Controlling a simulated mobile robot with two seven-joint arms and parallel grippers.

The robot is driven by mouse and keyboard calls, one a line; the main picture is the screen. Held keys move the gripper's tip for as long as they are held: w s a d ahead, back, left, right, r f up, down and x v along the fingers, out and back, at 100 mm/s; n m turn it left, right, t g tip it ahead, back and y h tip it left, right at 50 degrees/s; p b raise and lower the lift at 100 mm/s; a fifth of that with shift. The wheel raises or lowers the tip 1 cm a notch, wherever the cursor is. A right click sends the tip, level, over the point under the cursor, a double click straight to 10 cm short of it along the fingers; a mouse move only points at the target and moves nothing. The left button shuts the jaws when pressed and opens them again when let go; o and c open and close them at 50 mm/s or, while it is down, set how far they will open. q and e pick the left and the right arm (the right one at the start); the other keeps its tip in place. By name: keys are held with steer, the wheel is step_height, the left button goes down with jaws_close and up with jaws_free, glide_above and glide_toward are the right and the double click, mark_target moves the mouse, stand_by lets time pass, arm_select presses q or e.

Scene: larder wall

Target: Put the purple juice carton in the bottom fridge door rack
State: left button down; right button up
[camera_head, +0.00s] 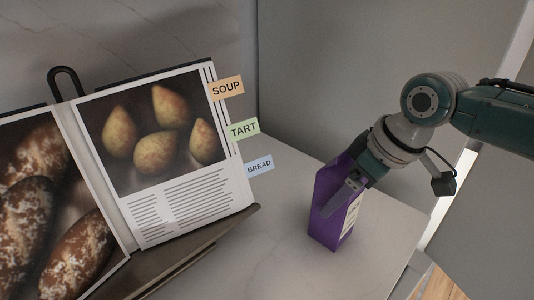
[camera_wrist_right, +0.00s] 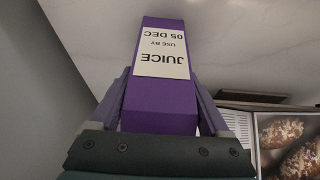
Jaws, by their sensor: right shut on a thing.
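The purple juice carton (camera_head: 325,228) stands upright, or nearly so, at the right end of the pale counter in the head view. My right gripper (camera_head: 345,196) reaches down from the upper right and is shut on the carton, one finger showing across its side. In the right wrist view the carton (camera_wrist_right: 160,100) sits between the two fingers (camera_wrist_right: 165,112), its white label reading JUICE, USE BY 05 DEC. I cannot tell whether its base touches the counter. The fridge door rack is not recognisable in either view. My left gripper is not in view.
An open cookbook (camera_head: 190,205) with SOUP, TART and BREAD tabs rests on a stand (camera_head: 190,258) to the left of the carton. The counter (camera_head: 285,250) is bare between them. A grey panel (camera_head: 340,70) rises behind, and wooden floor (camera_head: 437,285) shows at the lower right.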

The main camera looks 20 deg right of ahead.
jaws_close()
steer(key=shift+r, duration=0.2)
